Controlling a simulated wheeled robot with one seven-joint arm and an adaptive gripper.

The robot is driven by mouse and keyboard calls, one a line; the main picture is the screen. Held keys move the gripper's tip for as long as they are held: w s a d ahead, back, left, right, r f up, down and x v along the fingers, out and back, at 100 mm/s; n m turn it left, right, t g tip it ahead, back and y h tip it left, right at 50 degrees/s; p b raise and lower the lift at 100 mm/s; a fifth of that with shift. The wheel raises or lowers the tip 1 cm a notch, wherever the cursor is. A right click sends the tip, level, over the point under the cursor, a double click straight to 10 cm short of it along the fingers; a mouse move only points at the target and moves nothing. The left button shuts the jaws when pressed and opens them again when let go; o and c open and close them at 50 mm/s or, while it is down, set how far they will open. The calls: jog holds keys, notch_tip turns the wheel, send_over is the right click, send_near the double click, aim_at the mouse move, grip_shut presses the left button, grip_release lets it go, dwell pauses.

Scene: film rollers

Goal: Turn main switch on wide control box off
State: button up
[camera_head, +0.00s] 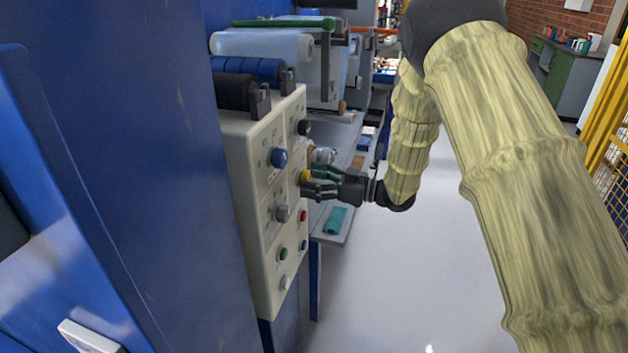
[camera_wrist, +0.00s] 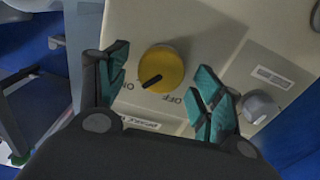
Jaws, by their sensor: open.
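The wide control box (camera_head: 235,145) is a beige panel fixed to a blue machine in the head view, with knobs and buttons. The main switch, a round yellow knob (camera_wrist: 168,63), sits on its face in the wrist view; it also shows in the head view (camera_head: 304,175). Its black pointer is at the lower left, beside a label that seems to read ON; OFF is printed to the right of that. My gripper (camera_wrist: 163,92) is open, with one teal-padded finger on each side of the knob, apart from it. In the head view my gripper (camera_head: 314,183) is close before the panel.
A grey knob (camera_wrist: 260,106) is just right of the right finger. A blue knob (camera_head: 278,157), a red button (camera_head: 303,216) and a green button (camera_head: 283,253) are also on the panel. A shelf (camera_head: 340,222) with a teal item lies behind my gripper. The floor to the right is clear.

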jog(key=c, duration=1)
jog(key=shift+n+b, duration=0.3)
jog(key=shift+n, duration=0.1)
jog(key=shift+s+f+n+b, duration=0.1)
jog(key=shift+n+b, duration=2.3)
jog(key=shift+n, duration=0.85)
jog(key=shift+s+f+n+b, duration=0.1)
jog(key=shift+n+b, duration=2.3)
jog(key=shift+n, duration=0.85)
